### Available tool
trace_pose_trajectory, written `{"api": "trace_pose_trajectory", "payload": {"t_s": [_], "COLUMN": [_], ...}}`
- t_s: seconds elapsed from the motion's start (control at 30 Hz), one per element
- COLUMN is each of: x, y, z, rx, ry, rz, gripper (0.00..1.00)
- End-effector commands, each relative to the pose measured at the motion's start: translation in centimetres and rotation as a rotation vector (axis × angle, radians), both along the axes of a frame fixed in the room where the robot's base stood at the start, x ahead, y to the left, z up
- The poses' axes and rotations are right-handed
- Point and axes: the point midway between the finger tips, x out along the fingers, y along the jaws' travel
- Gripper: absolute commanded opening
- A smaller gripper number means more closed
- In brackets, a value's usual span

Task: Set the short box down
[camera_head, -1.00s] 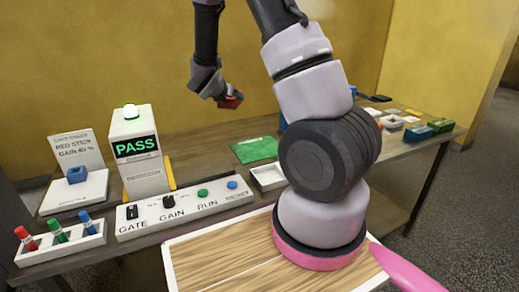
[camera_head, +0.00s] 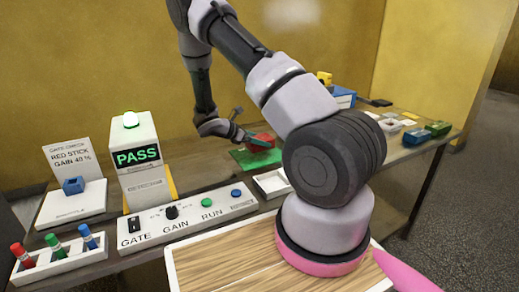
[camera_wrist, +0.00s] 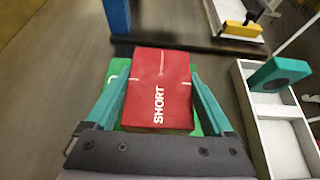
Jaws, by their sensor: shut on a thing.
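The short box is a red box (camera_wrist: 160,85) with "SHORT" in white on its top, between the two teal fingers of my gripper (camera_wrist: 162,100) in the wrist view. My gripper is shut on it. In the head view the red box (camera_head: 263,141) is over the green mat (camera_head: 243,159), which lies on the table. In the wrist view green edges of the mat (camera_wrist: 112,75) show around the box. I cannot tell whether the box touches the mat or hangs just above it.
A white divided tray (camera_wrist: 252,110) is right of the box. A blue post (camera_wrist: 117,15) stands beyond it. In the head view the detector (camera_head: 138,158) shows PASS, behind a control panel (camera_head: 190,218). Small blocks (camera_head: 438,128) sit at the table's right end.

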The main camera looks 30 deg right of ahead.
Motion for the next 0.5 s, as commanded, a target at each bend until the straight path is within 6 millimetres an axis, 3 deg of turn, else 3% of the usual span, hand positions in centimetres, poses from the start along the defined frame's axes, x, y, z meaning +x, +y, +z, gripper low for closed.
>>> {"api": "trace_pose_trajectory", "payload": {"t_s": [0.23,0.5], "x": [0.0,0.0], "y": [0.0,0.0], "z": [-3.3,-3.5], "rx": [0.0,0.0], "ry": [0.003,0.0], "rz": [0.001,0.001], "gripper": [0.12,0.12]}}
